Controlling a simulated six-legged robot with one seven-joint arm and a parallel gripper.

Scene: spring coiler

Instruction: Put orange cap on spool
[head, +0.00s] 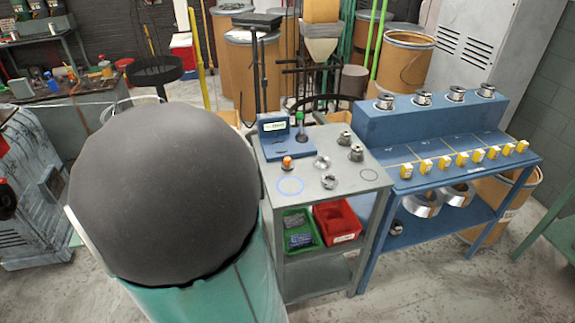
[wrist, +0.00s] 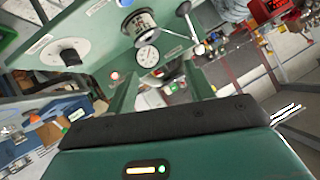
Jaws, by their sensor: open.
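A small orange cap (head: 287,161) stands on a grey cart (head: 345,205), at its left side just in front of a blue stand (head: 286,145). Several metal spool-like pieces share the cart top, among them one at the back right (head: 345,139) and one lower in the middle (head: 322,162); I cannot tell which is the task's spool. My gripper (wrist: 163,88) is open, its two green fingers pointing at a green machine panel in the wrist view. It seems empty.
A blue ring (head: 290,185) lies flat on the cart. Green (head: 300,232) and red bins (head: 338,219) sit on its lower shelf. A blue bench (head: 450,150) with yellow tags and metal spools stands right. A large dark rounded shape blocks the left. Barrels stand behind.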

